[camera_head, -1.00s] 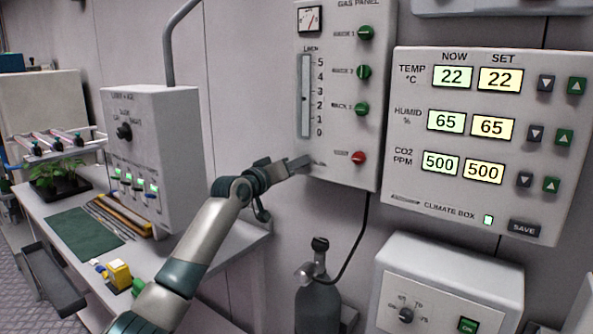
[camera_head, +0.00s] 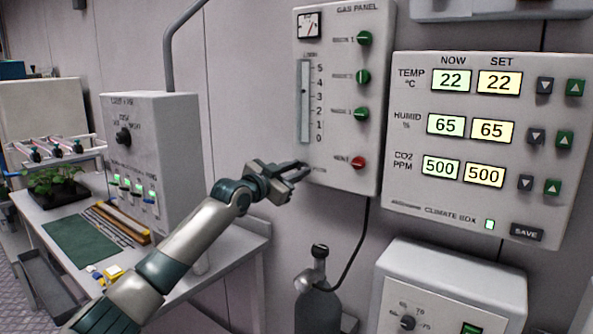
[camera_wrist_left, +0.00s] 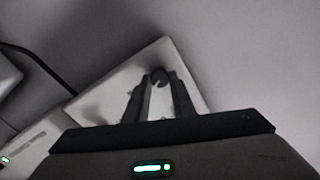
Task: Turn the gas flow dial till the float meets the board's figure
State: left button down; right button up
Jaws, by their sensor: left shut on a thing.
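The gas panel (camera_head: 345,20) hangs on the wall, with a flow tube (camera_head: 304,115) marked 0 to 5. A small dark float (camera_head: 303,92) shows in the tube, roughly a little above 3. My left gripper (camera_head: 305,169) is at the panel's lower left, below the tube. In the left wrist view its two fingers (camera_wrist_left: 160,88) are closed on a small dark round dial (camera_wrist_left: 159,75) on the pale panel face. The gripper hides this dial in the head view. I cannot make out a board with a figure. My right gripper is not in view.
Green rack knobs (camera_head: 363,77) and a red knob (camera_head: 358,162) sit right of the tube. The climate box (camera_head: 480,140) is further right. A grey gas bottle (camera_head: 318,290) with a hose stands below. A bench (camera_head: 200,275) is at left.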

pick_arm(q)
jog(key=shift+f+m, duration=0.15)
jog(key=shift+m, duration=0.55)
jog(key=shift+f+m, duration=0.1)
jog(key=shift+m, duration=0.5)
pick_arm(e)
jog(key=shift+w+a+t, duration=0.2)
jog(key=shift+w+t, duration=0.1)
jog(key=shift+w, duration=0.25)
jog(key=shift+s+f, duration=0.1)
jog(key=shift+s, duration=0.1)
pick_arm(q)
jog(key=c, duration=1.5)
grip_release()
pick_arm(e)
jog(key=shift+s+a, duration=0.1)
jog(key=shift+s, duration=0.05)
pick_arm(q)
jog(key=shift+s, duration=0.1)
